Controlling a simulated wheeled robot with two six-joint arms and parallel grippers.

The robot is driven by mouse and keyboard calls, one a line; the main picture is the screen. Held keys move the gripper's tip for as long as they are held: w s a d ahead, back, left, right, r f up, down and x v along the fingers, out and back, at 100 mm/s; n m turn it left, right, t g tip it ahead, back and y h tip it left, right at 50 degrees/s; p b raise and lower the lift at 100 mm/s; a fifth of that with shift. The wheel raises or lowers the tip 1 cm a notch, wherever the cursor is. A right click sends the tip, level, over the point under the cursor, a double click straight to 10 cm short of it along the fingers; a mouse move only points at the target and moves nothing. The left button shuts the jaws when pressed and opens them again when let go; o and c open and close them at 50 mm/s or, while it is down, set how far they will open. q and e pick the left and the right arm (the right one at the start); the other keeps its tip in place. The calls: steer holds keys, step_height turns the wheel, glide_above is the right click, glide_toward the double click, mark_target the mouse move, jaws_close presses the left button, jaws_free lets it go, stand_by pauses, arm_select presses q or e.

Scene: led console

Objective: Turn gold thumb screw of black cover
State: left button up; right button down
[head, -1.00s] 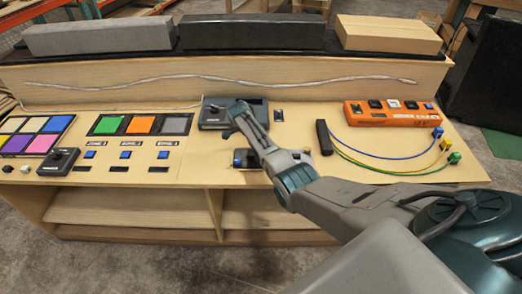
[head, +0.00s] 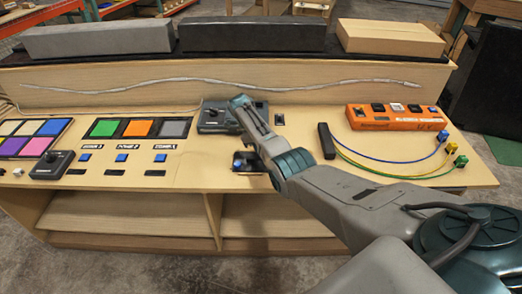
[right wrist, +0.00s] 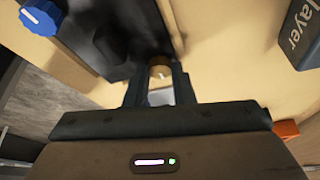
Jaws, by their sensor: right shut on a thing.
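The gold thumb screw (right wrist: 160,72) shows in the right wrist view, between the fingertips of my right gripper (right wrist: 160,84). This gripper is shut on the screw. Dark black material beside it, which looks like the black cover (right wrist: 112,40), lies to the upper left and is partly in shadow. In the head view my right arm reaches over the middle of the console; the fingertips and the screw cannot be made out there. My left gripper is out of view.
A dark box with lettering (right wrist: 303,32) and a blue knob (right wrist: 38,17) are close by in the right wrist view. An orange power strip (head: 396,116), coloured cables (head: 385,162) and colour panels (head: 138,128) sit on the wooden console (head: 300,120).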

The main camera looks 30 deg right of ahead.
steer(key=shift+w+d+r, duration=0.2)
steer(key=shift+r, duration=0.2)
steer(key=c, duration=1.5)
jaws_free()
steer(key=o, duration=0.3)
steer(key=shift+s, duration=0.15)
steer(key=shift+s+a, duration=0.1)
steer(key=shift+f, duration=0.1)
steer(key=b+v, duration=0.2)
steer(key=v, duration=0.9)
